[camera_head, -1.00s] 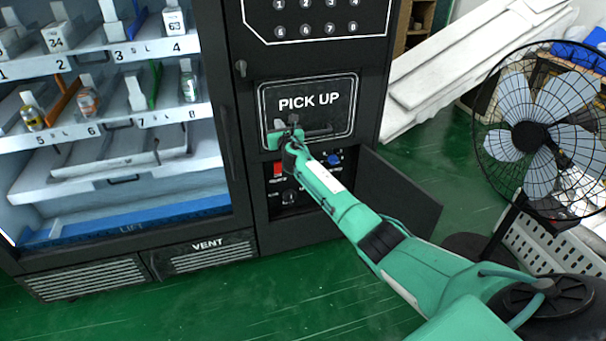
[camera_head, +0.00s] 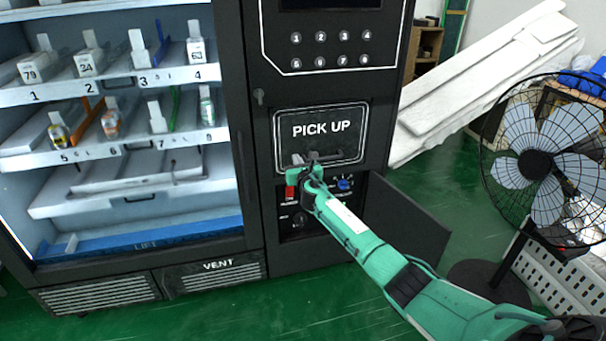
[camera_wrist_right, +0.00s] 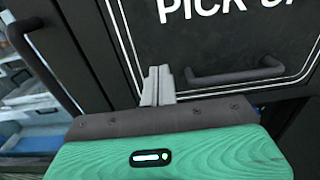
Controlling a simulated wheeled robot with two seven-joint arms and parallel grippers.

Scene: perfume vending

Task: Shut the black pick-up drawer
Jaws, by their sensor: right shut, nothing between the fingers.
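The black pick-up drawer (camera_head: 345,115) is a panel with a white outline and the words PICK UP, on the front of the vending machine. In the head view it looks flush or nearly flush with the machine's face. Its dark bar handle (camera_wrist_right: 237,73) shows in the right wrist view. My right gripper (camera_head: 299,160) is at the drawer's lower left, with its fingers shut and empty. In the right wrist view the pale fingertips (camera_wrist_right: 157,85) are just left of the handle; I cannot tell whether they touch the panel. My left gripper is not in view.
Below the drawer, an open compartment shows a red switch (camera_head: 291,192) and a blue knob (camera_head: 344,184). Its black door (camera_head: 405,222) hangs open to the right. A fan (camera_head: 540,165) stands farther right. Glass-fronted shelves are at the left. Green floor (camera_head: 310,290) is clear in front.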

